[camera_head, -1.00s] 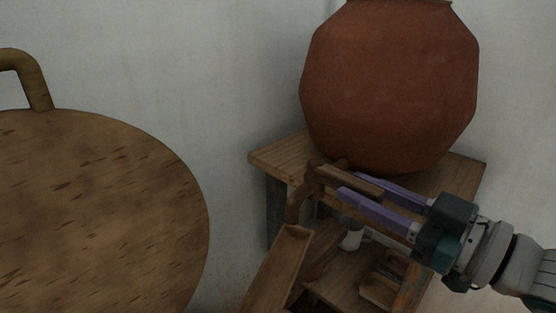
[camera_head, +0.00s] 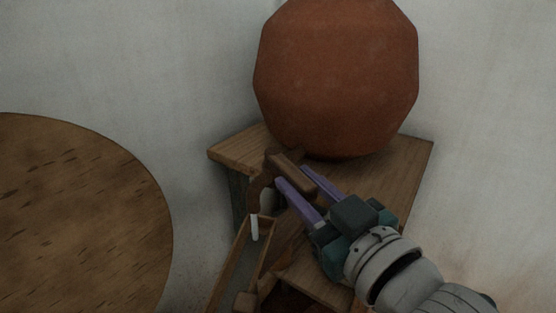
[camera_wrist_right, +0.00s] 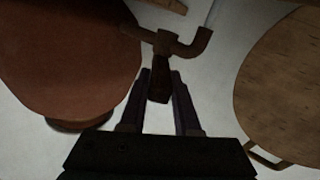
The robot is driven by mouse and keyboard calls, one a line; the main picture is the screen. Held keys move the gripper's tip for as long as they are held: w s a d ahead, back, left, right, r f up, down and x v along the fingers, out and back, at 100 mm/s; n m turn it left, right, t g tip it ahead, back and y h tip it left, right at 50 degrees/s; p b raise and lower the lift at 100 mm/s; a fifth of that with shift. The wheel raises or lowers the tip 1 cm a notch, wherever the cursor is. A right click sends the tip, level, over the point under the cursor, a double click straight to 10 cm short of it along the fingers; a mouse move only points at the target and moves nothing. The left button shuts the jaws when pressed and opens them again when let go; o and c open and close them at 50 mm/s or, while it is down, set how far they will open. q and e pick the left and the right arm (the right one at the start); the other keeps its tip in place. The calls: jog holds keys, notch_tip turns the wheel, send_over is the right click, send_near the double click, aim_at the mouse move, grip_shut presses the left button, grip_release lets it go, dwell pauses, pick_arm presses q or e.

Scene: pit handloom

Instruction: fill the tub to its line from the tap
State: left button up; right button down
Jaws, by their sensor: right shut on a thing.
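The brown tap (camera_head: 262,180) sits just below the big clay pot (camera_head: 336,80), with its spout curving down. My right gripper (camera_head: 293,182) is shut on the tap's lever (camera_head: 291,171); the wrist view shows the lever (camera_wrist_right: 159,86) between the two fingers. A thin whitish stream (camera_head: 254,228) hangs below the spout, and a pale streak shows by the spout in the wrist view (camera_wrist_right: 213,12). Under it is a narrow open wooden trough (camera_head: 231,270). I cannot make out a tub with a line or any water level. My left gripper is out of view.
The pot stands on a wooden stand (camera_head: 400,165) against the pale wall (camera_head: 200,60). A large round wooden-looking disc (camera_head: 80,215) takes up the left; its handle shows in the wrist view (camera_wrist_right: 265,158). Lower parts of the stand are dark and partly hidden by my arm.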

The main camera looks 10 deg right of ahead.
jog(key=c, duration=0.6)
grip_release()
jog(key=shift+s, duration=0.1)
jog(key=v, duration=0.9)
jog(key=shift+s+d+p, duration=0.15)
jog(key=shift+s+p, duration=0.25)
